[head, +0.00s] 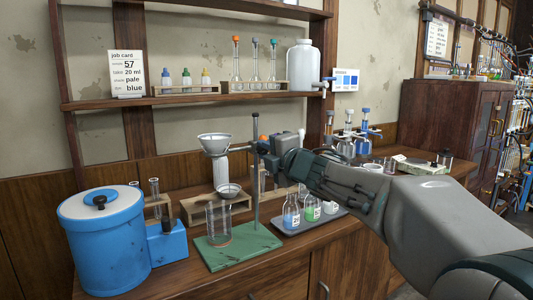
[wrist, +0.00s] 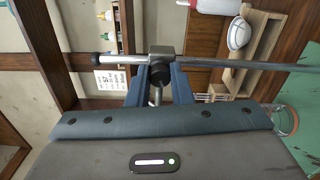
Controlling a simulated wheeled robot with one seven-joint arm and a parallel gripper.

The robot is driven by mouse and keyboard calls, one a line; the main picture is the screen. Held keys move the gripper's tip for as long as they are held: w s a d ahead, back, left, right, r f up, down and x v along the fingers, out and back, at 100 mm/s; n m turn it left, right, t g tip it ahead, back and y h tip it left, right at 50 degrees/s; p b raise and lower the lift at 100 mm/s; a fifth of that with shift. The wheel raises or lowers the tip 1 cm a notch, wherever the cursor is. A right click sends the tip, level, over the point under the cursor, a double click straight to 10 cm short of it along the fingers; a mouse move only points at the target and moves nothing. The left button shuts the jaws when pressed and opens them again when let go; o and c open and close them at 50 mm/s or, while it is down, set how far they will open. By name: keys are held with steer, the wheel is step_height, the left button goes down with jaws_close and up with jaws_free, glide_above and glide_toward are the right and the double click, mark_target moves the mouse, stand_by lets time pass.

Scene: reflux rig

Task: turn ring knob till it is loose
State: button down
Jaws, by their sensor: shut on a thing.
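The stand has a green base (head: 243,250) and an upright metal rod (head: 256,195); the rod runs sideways across the wrist view (wrist: 225,63). A grey clamp block (wrist: 161,58) sits on the rod near its capped top. The dark knob (wrist: 160,76) projects from this block towards my gripper. My gripper (wrist: 158,84) is shut on the knob, with one blue finger on each side. A short metal piece shows between the fingers below the knob. In the head view my gripper (head: 268,146) reaches the rod from the right and hides the knob.
A tray (head: 292,228) with labelled flasks lies close under my arm. A blue tub (head: 103,243) is at the left. A shelf (head: 180,99) with bottles runs above the bench.

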steer(key=c, duration=1.3)
jaws_free()
steer(key=shift+s, duration=0.1)
steer(key=p+v, duration=0.1)
steer(key=v, duration=1.2)
steer(key=shift+s+d, duration=0.25)
steer(key=shift+s, duration=0.05)
